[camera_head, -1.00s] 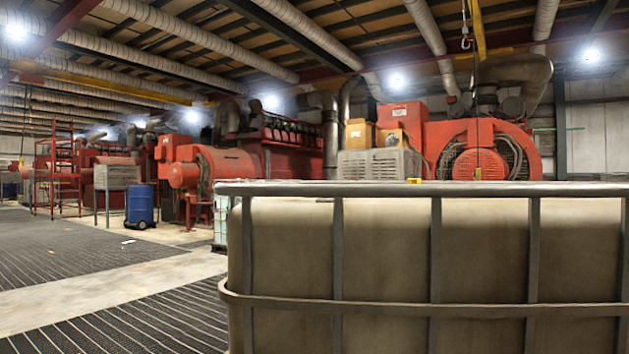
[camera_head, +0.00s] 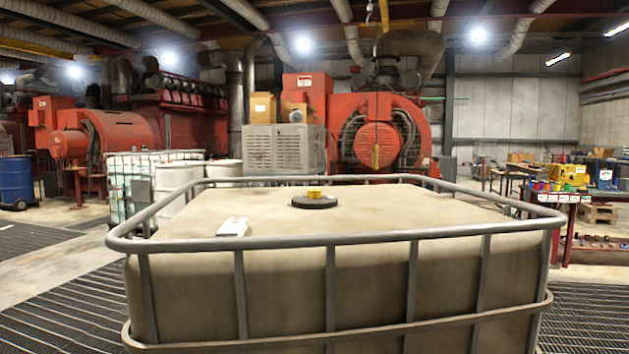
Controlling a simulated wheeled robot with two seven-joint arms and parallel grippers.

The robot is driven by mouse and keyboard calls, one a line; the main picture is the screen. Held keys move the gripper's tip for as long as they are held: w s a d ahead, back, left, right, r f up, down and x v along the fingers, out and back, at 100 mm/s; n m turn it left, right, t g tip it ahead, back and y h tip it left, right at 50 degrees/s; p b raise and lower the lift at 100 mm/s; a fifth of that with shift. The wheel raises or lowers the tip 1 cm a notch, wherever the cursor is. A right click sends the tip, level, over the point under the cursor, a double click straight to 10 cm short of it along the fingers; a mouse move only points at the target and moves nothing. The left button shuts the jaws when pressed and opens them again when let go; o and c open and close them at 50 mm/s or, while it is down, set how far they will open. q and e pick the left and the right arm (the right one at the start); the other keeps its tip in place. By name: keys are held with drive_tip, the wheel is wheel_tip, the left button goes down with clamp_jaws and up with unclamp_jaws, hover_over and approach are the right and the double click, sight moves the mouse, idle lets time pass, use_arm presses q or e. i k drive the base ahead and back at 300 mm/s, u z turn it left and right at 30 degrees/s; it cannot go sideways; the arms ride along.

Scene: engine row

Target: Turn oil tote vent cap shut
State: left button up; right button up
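The oil tote (camera_head: 325,285) is a large beige tank in a grey tubular cage, filling the lower middle of the head view. On its top sits a round black lid (camera_head: 314,202) with a small yellow vent cap (camera_head: 315,192) at its centre. The cap is too small in view to tell whether it is open or shut. A white card or label (camera_head: 233,227) lies on the tote top, left of the lid. Neither of my grippers is in view.
The cage's top rail (camera_head: 340,239) rises around the tote top. Another caged tote (camera_head: 140,178) and white drums (camera_head: 178,182) stand behind left. A blue drum (camera_head: 15,180) is far left. A red bench (camera_head: 572,200) stands right. Grated floor (camera_head: 55,315) is open at left.

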sight(313, 194)
drive_tip(key=z, duration=0.95)
drive_tip(key=i, duration=1.55)
drive_tip(key=u, duration=2.4)
